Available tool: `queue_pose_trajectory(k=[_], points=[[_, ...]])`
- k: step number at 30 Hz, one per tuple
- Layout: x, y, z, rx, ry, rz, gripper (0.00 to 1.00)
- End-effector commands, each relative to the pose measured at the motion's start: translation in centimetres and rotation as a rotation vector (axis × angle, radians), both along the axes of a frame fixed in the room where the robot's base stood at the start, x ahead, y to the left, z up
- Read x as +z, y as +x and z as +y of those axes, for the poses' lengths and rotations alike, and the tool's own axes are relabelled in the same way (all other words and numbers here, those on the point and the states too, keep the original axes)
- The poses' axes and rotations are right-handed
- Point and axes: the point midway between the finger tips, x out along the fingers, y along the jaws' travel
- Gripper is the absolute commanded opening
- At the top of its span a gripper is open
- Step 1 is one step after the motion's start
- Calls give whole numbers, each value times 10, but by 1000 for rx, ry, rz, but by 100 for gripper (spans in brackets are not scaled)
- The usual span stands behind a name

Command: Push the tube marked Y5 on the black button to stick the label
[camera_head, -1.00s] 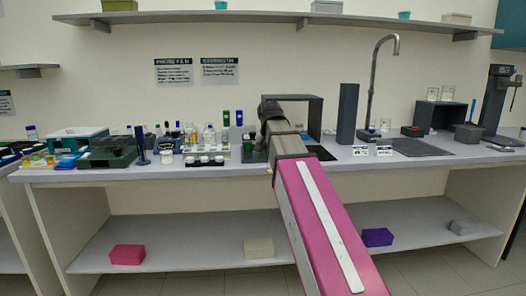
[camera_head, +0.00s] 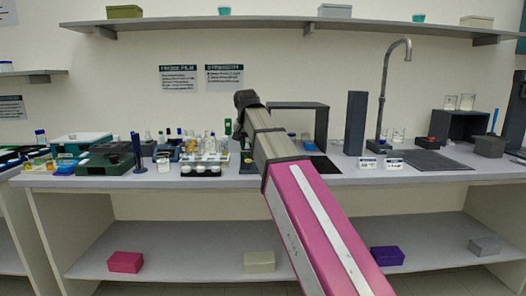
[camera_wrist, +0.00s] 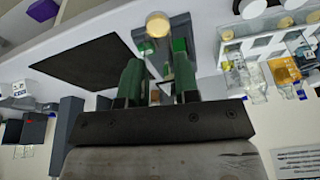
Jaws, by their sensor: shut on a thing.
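My gripper (camera_wrist: 158,70) shows in the wrist view, its two green-looking fingers reaching up from a black mount. It is shut on a narrow thing between the fingers, taken to be the tube, mostly hidden; no Y5 mark is legible. Just beyond the fingertips is a grey device with a pale yellow round disc (camera_wrist: 158,25) and a green part (camera_wrist: 178,46). I cannot make out the black button.
A dark open-fronted box (camera_head: 300,106) and dark pillar (camera_head: 355,123) stand right, then a tap (camera_head: 382,95) and dark mat (camera_head: 435,159). The front counter strip is clear.

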Motion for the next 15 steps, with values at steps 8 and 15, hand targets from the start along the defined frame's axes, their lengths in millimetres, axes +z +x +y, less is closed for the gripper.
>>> queue_pose_trajectory(k=[8,15], points=[[4,1,15,10,-1,-2,12],[-7,5,14,9,-1,-1,12]])
